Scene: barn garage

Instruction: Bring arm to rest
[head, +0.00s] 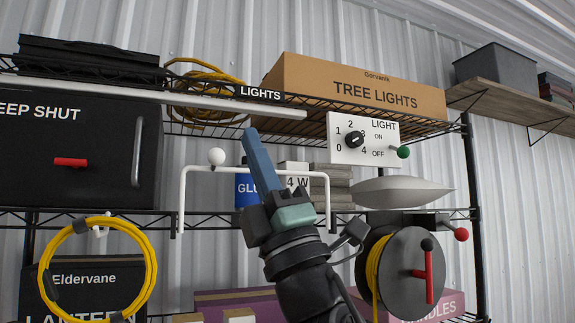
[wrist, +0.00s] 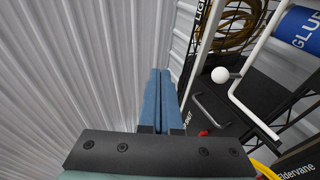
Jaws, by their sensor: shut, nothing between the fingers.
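My gripper (head: 251,133) is raised in front of the wire shelf, its blue fingers together and pointing up and slightly left. Nothing shows between them. In the wrist view the blue fingers (wrist: 160,72) lie side by side against the corrugated wall, with the shelf to their right. In the head view my arm rises from the bottom centre and covers part of the blue glue can (head: 243,190) and the white rail (head: 184,200).
The switch panel (head: 340,150) with a black knob and green-ended lever is right of my gripper. A TREE LIGHTS box (head: 350,90) sits above. A black cabinet (head: 90,150) is left. A cable reel (head: 405,270) is close right of my arm, and a yellow coil (head: 150,265) hangs left.

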